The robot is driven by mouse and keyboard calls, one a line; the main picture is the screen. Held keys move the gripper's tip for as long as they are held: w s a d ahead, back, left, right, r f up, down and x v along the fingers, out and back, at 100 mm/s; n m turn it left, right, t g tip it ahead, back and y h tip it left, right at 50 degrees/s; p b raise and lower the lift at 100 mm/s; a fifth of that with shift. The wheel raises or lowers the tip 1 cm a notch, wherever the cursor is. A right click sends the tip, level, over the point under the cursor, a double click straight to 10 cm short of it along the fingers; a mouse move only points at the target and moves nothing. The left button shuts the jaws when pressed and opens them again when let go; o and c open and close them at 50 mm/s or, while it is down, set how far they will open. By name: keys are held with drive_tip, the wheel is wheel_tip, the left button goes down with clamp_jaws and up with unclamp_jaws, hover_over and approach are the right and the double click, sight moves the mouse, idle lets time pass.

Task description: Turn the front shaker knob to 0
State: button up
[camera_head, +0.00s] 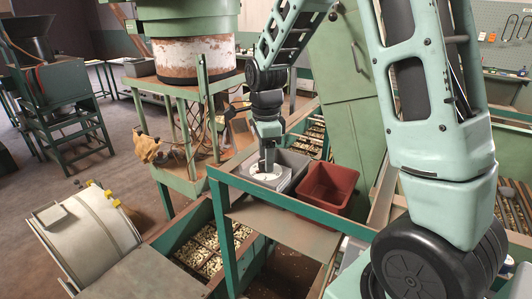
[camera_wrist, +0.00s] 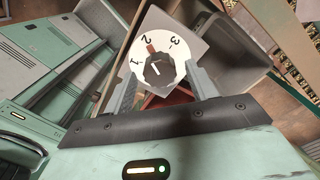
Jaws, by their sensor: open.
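The knob (camera_wrist: 159,70) is dark and many-sided, at the centre of a round white dial on a grey plate (camera_wrist: 192,22). The dial's numbers 1, 2 and 3 show in the wrist view. A red-brown mark sits beside the 2; I see no 0. My gripper (camera_wrist: 163,72) is open, its fingers apart on either side of the dial and knob. I cannot tell whether they touch it. In the head view my gripper (camera_head: 267,163) points down over the white dial (camera_head: 264,177) on a grey box (camera_head: 285,181); the knob is hidden there.
A red-brown bin (camera_head: 330,185) stands right of the grey box. A green frame (camera_head: 222,232) runs in front. A green stand with a rusty drum (camera_head: 194,58) is behind left. Trays of nuts (camera_head: 203,250) lie below, and a green cabinet (camera_head: 345,90) stands behind.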

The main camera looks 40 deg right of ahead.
drive_tip(key=shift+f, duration=0.2)
drive_tip(key=c, duration=1)
